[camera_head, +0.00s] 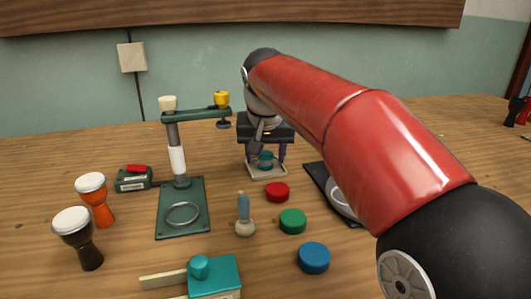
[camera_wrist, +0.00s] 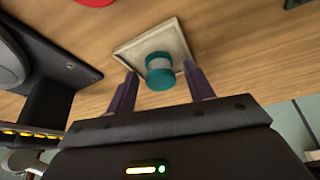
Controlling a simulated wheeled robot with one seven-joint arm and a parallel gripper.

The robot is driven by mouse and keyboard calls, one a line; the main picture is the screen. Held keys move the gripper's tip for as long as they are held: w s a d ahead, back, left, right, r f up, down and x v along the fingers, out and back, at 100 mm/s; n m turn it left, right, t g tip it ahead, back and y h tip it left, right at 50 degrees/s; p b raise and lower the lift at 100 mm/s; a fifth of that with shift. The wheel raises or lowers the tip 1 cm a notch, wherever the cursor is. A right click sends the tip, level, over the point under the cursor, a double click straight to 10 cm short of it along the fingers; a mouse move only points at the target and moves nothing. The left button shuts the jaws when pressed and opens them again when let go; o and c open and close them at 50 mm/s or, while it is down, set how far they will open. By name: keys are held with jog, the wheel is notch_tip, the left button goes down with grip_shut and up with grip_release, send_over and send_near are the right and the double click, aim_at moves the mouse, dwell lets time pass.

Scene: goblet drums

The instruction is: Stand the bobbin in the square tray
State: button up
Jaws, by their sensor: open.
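The bobbin (camera_wrist: 159,72) has teal ends and a paler middle. It appears to stand upright inside the square tray (camera_wrist: 143,39), which is pale with a raised rim. In the head view the bobbin (camera_head: 265,158) shows under my gripper, in the tray (camera_head: 270,175). My gripper (camera_wrist: 160,71) is open, with one purple finger on each side of the bobbin. In the wrist view gaps seem to show between the fingers and the bobbin. In the head view my gripper (camera_head: 266,155) is low over the tray, and it partly hides the tray's back.
A green stand (camera_head: 181,215) with an arm and yellow knob is left of the tray. A red disc (camera_head: 277,191), green disc (camera_head: 292,221) and blue disc (camera_head: 314,257) lie in front. A black scale (camera_head: 325,181) is at right. Goblet drums (camera_head: 78,240) stand at far left.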

jog(key=p+v, duration=0.2)
jog(key=v, duration=1)
jog(key=shift+s+r, duration=0.1)
